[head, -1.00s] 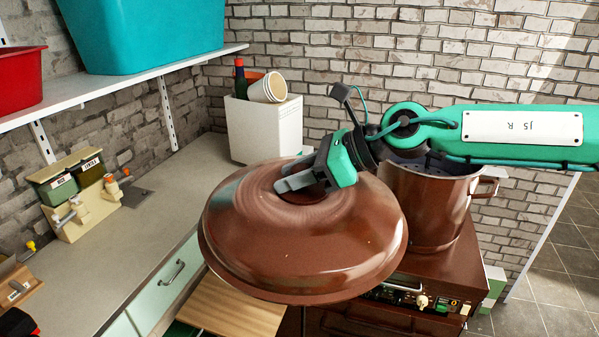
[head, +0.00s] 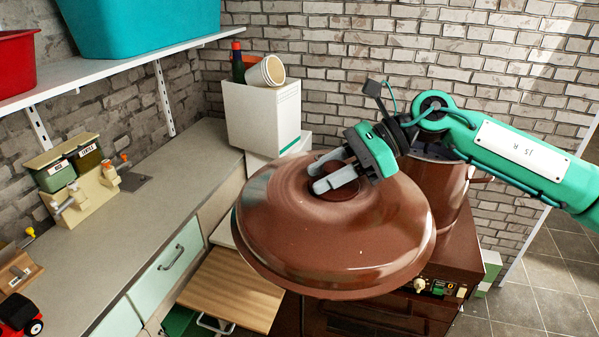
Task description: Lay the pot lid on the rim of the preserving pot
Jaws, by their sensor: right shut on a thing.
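The brown pot lid (head: 330,235) hangs in the air in the middle of the head view, tilted toward me. My right gripper (head: 335,182) is shut on the knob at the lid's centre. The brown preserving pot (head: 447,185) stands on the brown stove behind and to the right of the lid. The lid and my right arm hide much of the pot and most of its rim. In the picture the lid overlaps the pot's left side; I cannot tell the gap between them. My left gripper is not in view.
The brown stove (head: 465,262) has knobs on its front. A white box (head: 262,118) with a bottle and a cup stands behind the lid. A grey counter (head: 120,215) runs along the left under a shelf (head: 130,62). A wooden board (head: 232,290) sticks out below the lid.

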